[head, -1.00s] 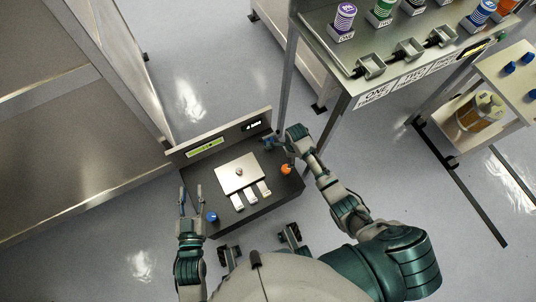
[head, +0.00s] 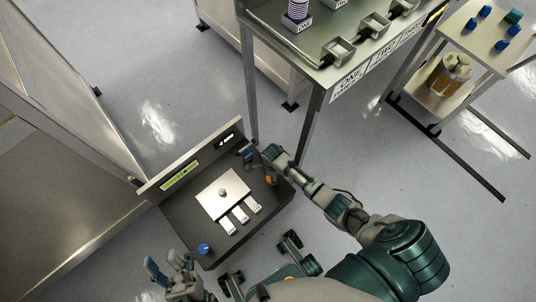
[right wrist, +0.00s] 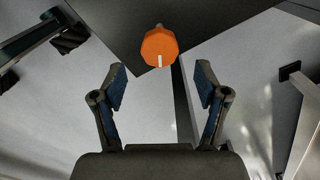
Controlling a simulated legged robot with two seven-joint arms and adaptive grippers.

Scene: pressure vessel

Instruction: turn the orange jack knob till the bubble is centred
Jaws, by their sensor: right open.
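The orange jack knob (head: 271,180) is at the right end of a dark console, partly hidden by my right gripper (head: 258,160). In the right wrist view the orange knob (right wrist: 159,47) has a white mark pointing down the picture. It lies between the lines of my right gripper's open fingers (right wrist: 160,82), just beyond the tips, apart from them. A yellow-green level vial (head: 180,176) is on the console's back panel; its bubble is too small to make out. My left gripper (head: 168,266) is open and empty, left of the blue knob (head: 205,248).
The console (head: 178,222) carries a pale plate (head: 213,205) with a small knob, and several white tabs. A small display (head: 226,139) is on its back panel. A metal bench (head: 300,68) stands behind, a cart (head: 485,50) at the right. Floor shows between them.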

